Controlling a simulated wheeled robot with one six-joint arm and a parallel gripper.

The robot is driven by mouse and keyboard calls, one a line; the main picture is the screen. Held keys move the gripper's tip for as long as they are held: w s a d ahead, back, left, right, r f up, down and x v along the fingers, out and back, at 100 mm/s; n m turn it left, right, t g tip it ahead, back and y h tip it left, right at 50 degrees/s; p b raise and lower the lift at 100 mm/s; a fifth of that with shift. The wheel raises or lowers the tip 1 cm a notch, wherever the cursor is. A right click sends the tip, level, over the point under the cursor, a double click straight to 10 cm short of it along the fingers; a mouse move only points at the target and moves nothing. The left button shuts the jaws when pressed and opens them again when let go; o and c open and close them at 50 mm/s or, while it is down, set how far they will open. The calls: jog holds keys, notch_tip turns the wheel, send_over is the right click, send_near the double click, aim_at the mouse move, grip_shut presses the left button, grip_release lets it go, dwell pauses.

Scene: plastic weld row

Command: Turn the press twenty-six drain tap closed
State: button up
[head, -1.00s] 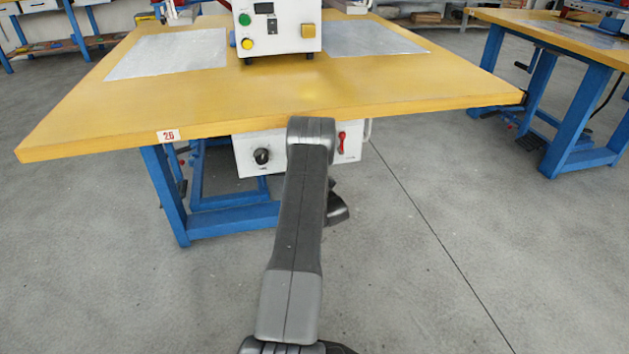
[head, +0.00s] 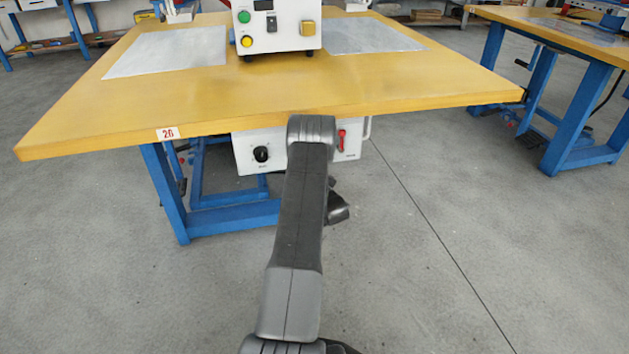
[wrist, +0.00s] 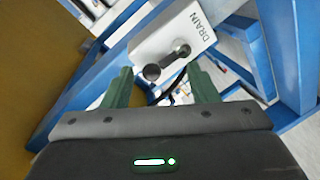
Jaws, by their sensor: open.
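In the wrist view a white box marked DRAIN (wrist: 171,38) hangs among blue frame bars. Its drain tap is a black lever (wrist: 168,62) with a round pivot at the upper right and a ball end at the lower left. My gripper (wrist: 158,76) is open, with its green fingers on either side of the ball end in the picture. I see no contact, and the depth between them is unclear. In the head view my arm hides the gripper.
The yellow table (head: 300,95) labelled 26 (head: 168,133) overhangs the work area and carries a white control box (head: 275,28). Under its edge is a white panel (head: 285,158) with a black knob and red switch. Blue legs (head: 165,190) stand left.

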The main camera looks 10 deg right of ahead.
jog(key=shift+r, duration=0.1)
jog(key=p+v, duration=0.4)
jog(key=v, duration=0.9)
jog(key=shift+s, duration=0.4)
jog(key=shift+c, duration=0.4)
jog(key=shift+c, duration=1)
jog(key=a+f+m+t+h+b, duration=0.25)
jog(key=a+m+h+b, duration=0.2)
jog(key=m, duration=1.05)
jog(key=w+d, duration=0.2)
jog(key=w, duration=1.2)
jog(key=shift+f, duration=0.4)
